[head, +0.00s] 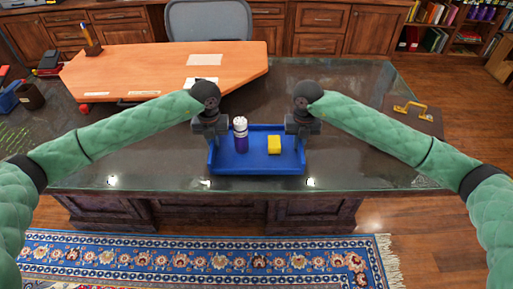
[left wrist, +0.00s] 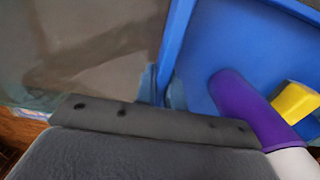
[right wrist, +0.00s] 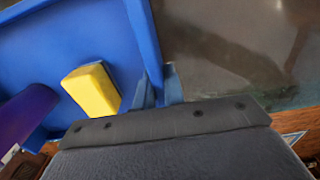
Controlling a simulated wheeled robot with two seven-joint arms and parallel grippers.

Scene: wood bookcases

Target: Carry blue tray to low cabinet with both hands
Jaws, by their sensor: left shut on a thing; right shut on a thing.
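The blue tray (head: 257,170) is on or just above the dark glossy desk top, near its front edge; I cannot tell if it touches. A purple bottle with a white top (head: 241,141) stands in its left half and a yellow sponge-like block (head: 274,145) lies in its right half. My left gripper (head: 213,140) is shut on the tray's left side wall, which also shows in the left wrist view (left wrist: 176,40). My right gripper (head: 301,138) is shut on the right side wall, which also shows in the right wrist view (right wrist: 146,45). The fingers are partly hidden.
The dark desk (head: 340,90) carries an orange-brown wooden board (head: 150,72) at the back left and a brown case with a yellow handle (head: 412,112) at the right. A grey chair (head: 208,20) and wood cabinets (head: 320,40) stand behind. A patterned rug (head: 200,262) lies in front.

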